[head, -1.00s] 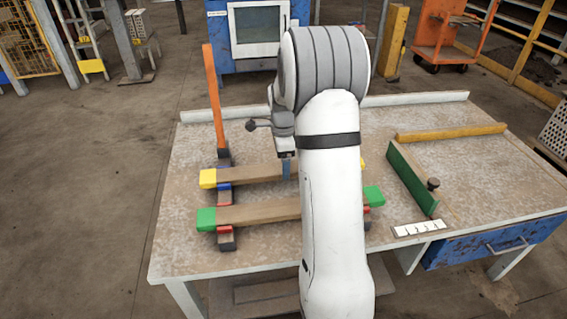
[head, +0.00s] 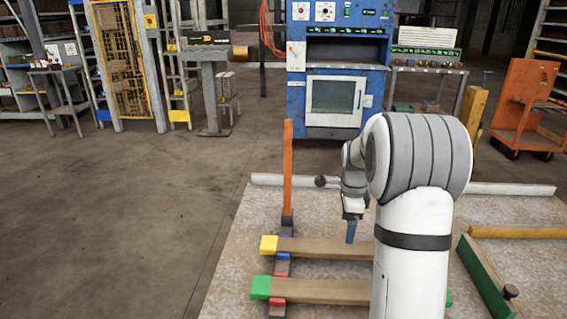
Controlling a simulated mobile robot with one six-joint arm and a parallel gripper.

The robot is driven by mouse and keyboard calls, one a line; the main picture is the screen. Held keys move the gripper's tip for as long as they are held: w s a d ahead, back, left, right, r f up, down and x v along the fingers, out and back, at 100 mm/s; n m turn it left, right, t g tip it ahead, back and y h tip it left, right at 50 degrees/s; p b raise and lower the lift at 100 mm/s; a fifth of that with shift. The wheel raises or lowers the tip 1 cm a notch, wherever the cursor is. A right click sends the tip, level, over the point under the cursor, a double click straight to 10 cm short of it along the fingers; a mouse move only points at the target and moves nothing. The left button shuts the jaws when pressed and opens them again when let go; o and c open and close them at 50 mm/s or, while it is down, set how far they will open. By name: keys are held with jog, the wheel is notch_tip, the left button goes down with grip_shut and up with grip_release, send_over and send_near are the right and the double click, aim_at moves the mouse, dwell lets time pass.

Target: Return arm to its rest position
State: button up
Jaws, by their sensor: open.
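My gripper (head: 350,230) hangs pointing down from my white and grey arm, which fills the middle right of the head view. Its blue fingertips are seen nearly edge-on, and no object shows in them. It overlaps the upper edge of the yellow-ended wooden bar (head: 318,247) in the picture; I cannot tell the exact height above it. A green-ended wooden bar (head: 322,291) lies nearer, roughly parallel. My arm hides the right part of both bars. Both lie across a dark support with red and blue parts (head: 281,268). An orange upright (head: 288,170) stands at its far end.
The worktable (head: 240,240) has a pale rail (head: 510,189) along its back. A green fence with a dark knob (head: 483,280) and a yellow bar (head: 520,232) lie at right. A blue machine (head: 335,80) stands behind. Floor at left is open.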

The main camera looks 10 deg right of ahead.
jog(key=s+a+r+n+t+p, duration=0.1)
jog(key=s+a+r+n+p, duration=0.4)
jog(key=s+r+n+p, duration=0.1)
jog(key=s+a+r+n+p, duration=0.5)
jog(key=s+r+n+p, duration=0.2)
jog(key=s+r, duration=0.4)
jog(key=s+a+r+n+t+p, duration=0.1)
jog(key=s+a+r+n+p, duration=0.4)
jog(key=s+r+n, duration=0.3)
jog(key=shift+s+a+r+t+p, duration=0.3)
jog(key=shift+s+r+p, duration=0.35)
jog(key=shift+p, duration=0.25)
jog(key=shift+w, duration=0.1)
jog(key=shift+c, duration=0.4)
